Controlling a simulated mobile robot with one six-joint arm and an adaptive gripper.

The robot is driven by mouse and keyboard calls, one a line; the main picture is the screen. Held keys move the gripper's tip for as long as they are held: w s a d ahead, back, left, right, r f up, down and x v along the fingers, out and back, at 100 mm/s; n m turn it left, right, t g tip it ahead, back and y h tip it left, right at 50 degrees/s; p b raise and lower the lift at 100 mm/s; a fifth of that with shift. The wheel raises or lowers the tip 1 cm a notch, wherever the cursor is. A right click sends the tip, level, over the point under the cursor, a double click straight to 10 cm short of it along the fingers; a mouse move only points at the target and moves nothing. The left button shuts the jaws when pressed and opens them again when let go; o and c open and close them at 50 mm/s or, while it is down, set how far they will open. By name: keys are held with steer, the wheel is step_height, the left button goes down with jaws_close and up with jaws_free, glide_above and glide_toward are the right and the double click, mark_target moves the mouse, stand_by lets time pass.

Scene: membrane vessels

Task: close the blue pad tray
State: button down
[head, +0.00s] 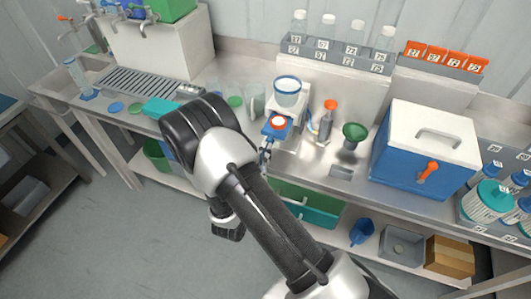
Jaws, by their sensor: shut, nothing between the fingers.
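The blue pad tray (270,132) sticks out from the front of a small white device (284,103) on the steel bench. A round white pad with an orange-red rim (278,122) lies on it. A clear vessel with a blue rim (288,88) stands on top of the device. My gripper (267,148) is mostly hidden behind my own arm. Its narrow tips show just in front of the tray's near end, shut and empty. I cannot tell whether they touch the tray.
Right of the device stand an orange-capped bottle (328,112), a green funnel (354,134) and a blue cooler with a white lid (425,160). Glass beakers (230,92) stand to the left. A rack of bottles (338,58) is behind. Bins sit on the lower shelf (335,228).

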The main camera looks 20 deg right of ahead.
mark_target(274, 135)
steer(key=b+x, duration=0.1)
steer(key=x, duration=0.7)
steer(key=shift+r, duration=0.1)
steer(key=shift+a, duration=0.15)
